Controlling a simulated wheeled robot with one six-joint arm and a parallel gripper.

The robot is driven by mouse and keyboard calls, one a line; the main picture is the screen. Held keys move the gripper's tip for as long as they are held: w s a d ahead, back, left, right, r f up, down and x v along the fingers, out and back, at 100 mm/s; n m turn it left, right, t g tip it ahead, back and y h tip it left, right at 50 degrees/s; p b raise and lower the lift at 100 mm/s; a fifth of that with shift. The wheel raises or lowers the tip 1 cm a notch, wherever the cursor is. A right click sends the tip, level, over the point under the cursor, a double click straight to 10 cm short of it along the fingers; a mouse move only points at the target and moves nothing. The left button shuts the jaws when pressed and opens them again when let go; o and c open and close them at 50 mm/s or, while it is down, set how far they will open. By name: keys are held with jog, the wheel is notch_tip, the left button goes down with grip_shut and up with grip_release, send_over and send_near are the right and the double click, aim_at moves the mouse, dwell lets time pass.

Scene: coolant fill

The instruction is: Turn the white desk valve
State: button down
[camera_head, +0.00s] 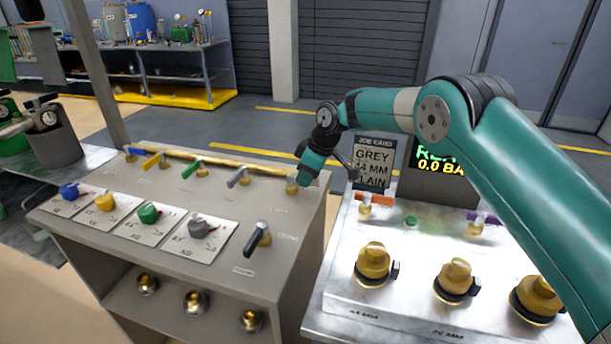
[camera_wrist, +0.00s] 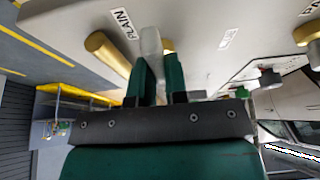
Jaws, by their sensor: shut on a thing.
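The white desk valve is the last in a row along the back of the grey desk. In the wrist view its pale handle (camera_wrist: 151,42) lies between my two green fingers, with brass beside it. My gripper (camera_wrist: 159,68) is shut on this handle. In the head view my gripper (camera_head: 300,180) is down at the right end of the row, over the valve's brass body (camera_head: 291,187). The handle is hidden there by my gripper. A "PLAIN" label (camera_wrist: 125,23) shows beside it in the wrist view.
Blue, yellow, green and grey-handled valves (camera_head: 238,178) stand left along the same brass pipe (camera_head: 215,158). Coloured knobs (camera_head: 148,213) and a black-handled valve (camera_head: 258,238) are in front. A metal bench (camera_head: 335,265) with brass fittings, a job card (camera_head: 374,163) and a display (camera_head: 436,161) stands right.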

jog(key=shift+w+a+r, duration=0.15)
jog(key=shift+a+r, duration=0.2)
jog(key=c, duration=1.1)
grip_release()
jog(key=shift+a+f, duration=0.1)
jog(key=shift+a, duration=0.05)
jog(key=shift+c, duration=0.2)
jog(key=shift+d+f, duration=0.1)
jog(key=shift+d, duration=0.15)
jog(key=b+v, duration=0.1)
jog(key=v, duration=1.6)
jog(key=shift+d, duration=0.15)
